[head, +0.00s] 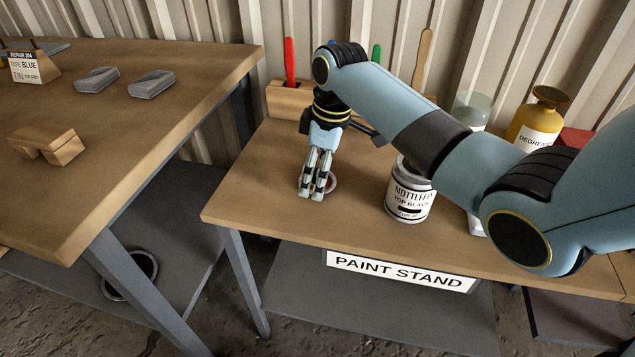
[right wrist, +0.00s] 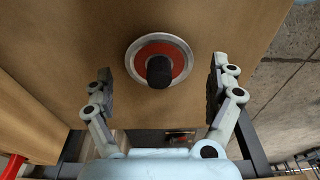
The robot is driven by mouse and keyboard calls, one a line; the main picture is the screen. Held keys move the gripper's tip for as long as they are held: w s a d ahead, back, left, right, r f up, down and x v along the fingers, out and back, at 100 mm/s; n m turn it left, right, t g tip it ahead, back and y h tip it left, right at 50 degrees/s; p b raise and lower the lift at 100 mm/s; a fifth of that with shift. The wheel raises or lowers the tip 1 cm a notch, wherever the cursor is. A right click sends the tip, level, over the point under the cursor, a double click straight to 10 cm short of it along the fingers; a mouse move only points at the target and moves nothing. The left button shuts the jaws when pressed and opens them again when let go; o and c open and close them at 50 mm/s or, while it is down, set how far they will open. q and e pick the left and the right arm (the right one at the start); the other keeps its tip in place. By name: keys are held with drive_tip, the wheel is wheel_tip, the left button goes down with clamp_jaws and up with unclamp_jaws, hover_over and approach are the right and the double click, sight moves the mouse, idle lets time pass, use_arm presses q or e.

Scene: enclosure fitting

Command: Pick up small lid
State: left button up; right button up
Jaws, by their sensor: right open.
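The small lid (right wrist: 183,60) is a round disc with a silver rim, a red face and a black knob in the middle. It lies on the paint stand table, and its edge (head: 333,183) shows in the head view behind my right gripper (head: 311,196). In the right wrist view my right gripper (right wrist: 160,82) is open. Its fingers stand on either side of the lid, with a gap to each, and nothing is held. In the head view the fingers hide much of the lid. My left gripper is not in view.
A paint can (head: 409,192) labelled MOTTLEFIX TOP BLACK stands right of the lid. A wooden rack (head: 287,101) with coloured handles is behind. A yellow degreaser bottle (head: 537,120) stands at the back right. The table left of the lid is clear.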

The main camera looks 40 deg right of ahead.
drive_tip(key=shift+w+f, duration=0.15)
drive_tip(key=shift+f, duration=0.6)
drive_tip(key=c, duration=1.1)
drive_tip(key=shift+r, duration=0.1)
